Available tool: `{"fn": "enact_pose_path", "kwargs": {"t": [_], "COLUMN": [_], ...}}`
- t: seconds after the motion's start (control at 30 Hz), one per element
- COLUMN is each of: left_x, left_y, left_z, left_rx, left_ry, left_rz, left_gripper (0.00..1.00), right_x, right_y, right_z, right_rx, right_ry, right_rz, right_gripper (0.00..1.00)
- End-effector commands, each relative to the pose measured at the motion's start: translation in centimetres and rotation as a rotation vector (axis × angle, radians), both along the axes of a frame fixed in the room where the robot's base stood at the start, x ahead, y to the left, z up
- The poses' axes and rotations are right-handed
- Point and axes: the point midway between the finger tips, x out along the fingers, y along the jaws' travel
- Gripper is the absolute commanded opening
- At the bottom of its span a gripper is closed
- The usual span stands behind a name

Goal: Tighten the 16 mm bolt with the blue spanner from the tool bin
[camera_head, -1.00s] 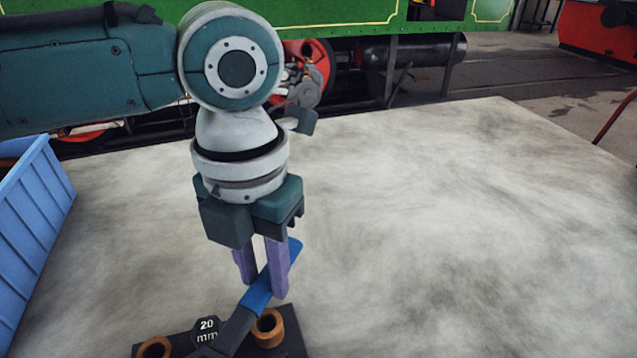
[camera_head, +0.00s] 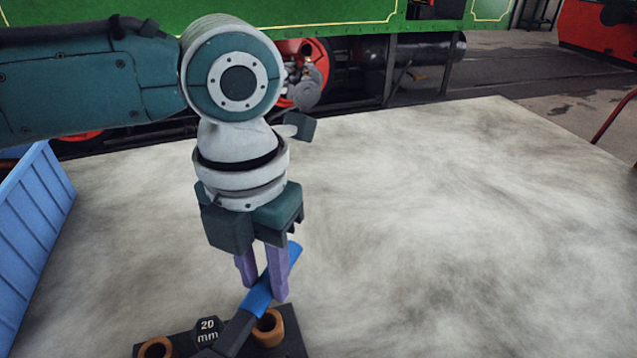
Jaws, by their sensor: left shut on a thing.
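My left gripper (camera_head: 262,284) points down with its purple fingers shut on the blue handle of a spanner (camera_head: 258,299). The dark end of the spanner runs down and left over a dark plate (camera_head: 183,341), between two copper-coloured rings. A label on the plate reads 20 mm (camera_head: 208,330). One ring (camera_head: 269,328) is right of the spanner, the other (camera_head: 155,347) left of the label. The spanner's jaw is not clear at the bottom edge, and I cannot tell whether it sits on a bolt. No 16 mm marking is visible. My right gripper is out of view.
A blue ribbed bin (camera_head: 35,235) stands at the left edge; its inside is mostly out of view. The pale mottled tabletop (camera_head: 440,220) is clear to the right. A green steam tram (camera_head: 300,12) stands behind the table.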

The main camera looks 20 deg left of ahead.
Motion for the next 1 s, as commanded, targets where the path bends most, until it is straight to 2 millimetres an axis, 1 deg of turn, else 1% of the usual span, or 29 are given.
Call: {"fn": "enact_pose_path", "kwargs": {"t": [0.8, 1.0], "left_x": [0.0, 0.0], "left_y": [0.0, 0.0], "left_z": [-1.6, -1.7], "left_rx": [-0.001, -0.001], "left_ry": [-0.001, -0.001], "left_rz": [0.0, 0.0], "left_gripper": [0.0, 0.0], "right_x": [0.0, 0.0], "right_y": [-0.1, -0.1], "right_z": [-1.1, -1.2], "right_rx": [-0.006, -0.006], "right_ry": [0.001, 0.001], "right_rz": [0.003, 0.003], "right_gripper": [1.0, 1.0]}}
